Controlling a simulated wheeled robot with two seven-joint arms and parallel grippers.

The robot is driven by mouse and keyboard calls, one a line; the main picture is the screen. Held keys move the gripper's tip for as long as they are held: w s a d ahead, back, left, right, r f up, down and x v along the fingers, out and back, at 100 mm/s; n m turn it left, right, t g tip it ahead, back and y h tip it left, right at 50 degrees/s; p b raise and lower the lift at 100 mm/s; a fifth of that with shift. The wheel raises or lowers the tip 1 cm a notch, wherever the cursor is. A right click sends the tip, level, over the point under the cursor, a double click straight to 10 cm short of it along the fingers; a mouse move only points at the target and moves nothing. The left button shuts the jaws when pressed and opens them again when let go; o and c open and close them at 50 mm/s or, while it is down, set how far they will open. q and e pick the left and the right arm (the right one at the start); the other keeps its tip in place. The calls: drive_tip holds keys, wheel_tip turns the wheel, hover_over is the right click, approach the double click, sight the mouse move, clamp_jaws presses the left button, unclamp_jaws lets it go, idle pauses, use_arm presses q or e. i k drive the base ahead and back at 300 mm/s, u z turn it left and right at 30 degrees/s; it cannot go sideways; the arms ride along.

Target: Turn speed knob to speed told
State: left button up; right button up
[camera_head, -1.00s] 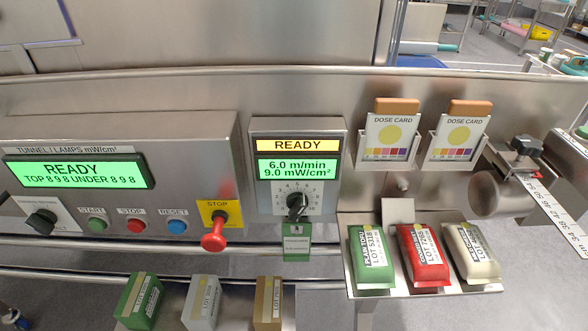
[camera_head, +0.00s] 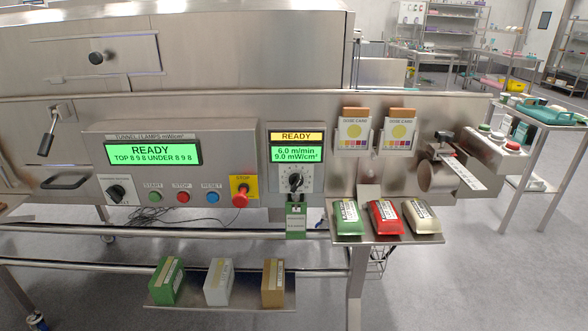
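The black speed knob (camera_head: 295,183) sits on a white numbered dial (camera_head: 283,171) at the middle of the machine front. The number its pointer marks is too small to read. The display above it (camera_head: 297,154) reads 6.0 m/min and 9.0 mW/cm², under a yellow READY strip (camera_head: 296,136). A green tag (camera_head: 296,221) hangs below the dial. Neither of my grippers is in view, and nothing touches the knob.
Left of the knob are a red stop button (camera_head: 241,195), a lamp display (camera_head: 153,153) and a selector knob (camera_head: 116,194). Soft packs lie on a right shelf (camera_head: 340,231). Boxes stand on a lower shelf (camera_head: 197,300). A rail (camera_head: 150,231) crosses in front.

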sight(296, 179)
drive_tip(key=u, duration=1.35)
drive_tip(key=i, duration=0.85)
drive_tip(key=z, duration=0.85)
